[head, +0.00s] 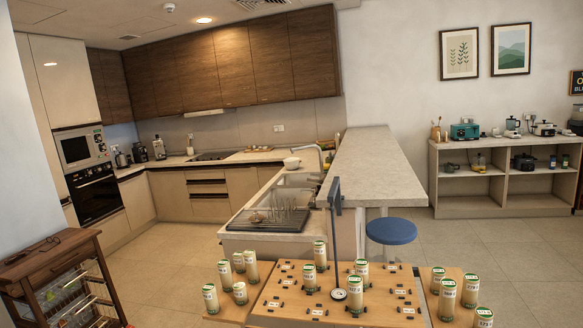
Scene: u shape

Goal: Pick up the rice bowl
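A small white bowl (292,163), which looks like the rice bowl, sits upright on the far part of the kitchen counter, close to the sink. It is small in the picture and its inside cannot be made out. The sink tap is to its right. My gripper does not show in the head view, so I see nothing of its fingers or of anything in them.
The counter (268,223) carries a dish rack (285,214). A higher pale bar top (375,165) and a blue stool (391,231) stand on its right. A wooden table (290,302) with several cylinders is in front. A wooden cart (50,252) stands left; tiled floor (165,258) lies open between.

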